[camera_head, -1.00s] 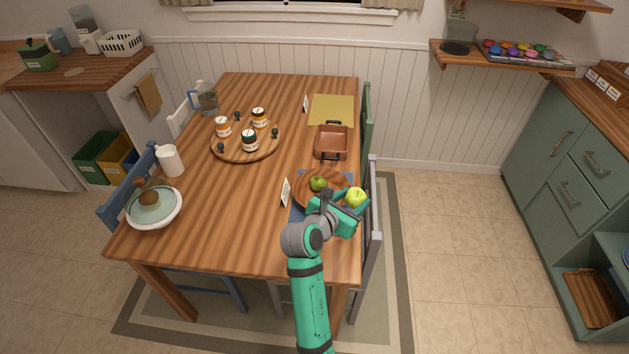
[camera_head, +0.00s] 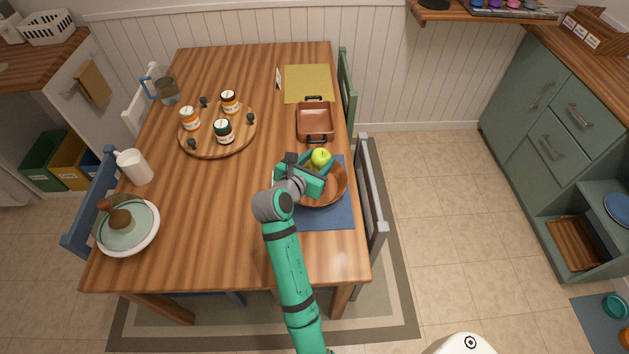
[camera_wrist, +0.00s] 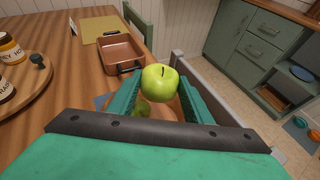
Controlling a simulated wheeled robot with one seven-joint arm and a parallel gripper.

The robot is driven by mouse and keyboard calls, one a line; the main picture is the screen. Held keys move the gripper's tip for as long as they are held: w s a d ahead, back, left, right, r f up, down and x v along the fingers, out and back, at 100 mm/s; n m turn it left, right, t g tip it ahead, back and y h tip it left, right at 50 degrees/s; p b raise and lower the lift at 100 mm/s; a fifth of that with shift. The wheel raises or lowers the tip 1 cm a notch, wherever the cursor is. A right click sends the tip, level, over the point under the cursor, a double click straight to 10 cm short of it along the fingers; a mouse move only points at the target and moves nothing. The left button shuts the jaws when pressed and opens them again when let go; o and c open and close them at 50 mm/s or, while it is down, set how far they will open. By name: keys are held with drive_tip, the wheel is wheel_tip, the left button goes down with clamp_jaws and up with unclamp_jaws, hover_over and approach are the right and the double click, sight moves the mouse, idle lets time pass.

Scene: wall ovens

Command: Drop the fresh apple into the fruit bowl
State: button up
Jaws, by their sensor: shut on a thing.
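My gripper (camera_head: 322,166) is shut on a yellow-green apple (camera_head: 321,157), held at its fingertips over the far side of the fruit bowl. The held apple shows between both fingers in the wrist view (camera_wrist: 160,82). The brown fruit bowl (camera_head: 333,194) stands on a blue mat at the table's near right. My gripper and forearm hide part of the bowl. In the wrist view a darker green apple (camera_wrist: 143,109) shows below the held one, inside the bowl, partly hidden.
A copper baking dish (camera_head: 315,122) stands just beyond the bowl. A round wooden board (camera_head: 217,138) with several jars is to the left. A grey chair (camera_head: 369,200) stands at the table's right edge. The table's middle is clear.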

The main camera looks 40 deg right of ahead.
sight(318, 167)
drive_tip(key=shift+f, duration=1.55)
drive_tip(key=o, duration=1.2)
drive_tip(key=shift+s, duration=0.1)
drive_tip(key=v, duration=1)
drive_tip(key=shift+a, duration=0.35)
drive_tip(key=shift+r, duration=0.15)
drive_tip(key=shift+a, duration=0.1)
drive_tip(key=shift+s, duration=0.15)
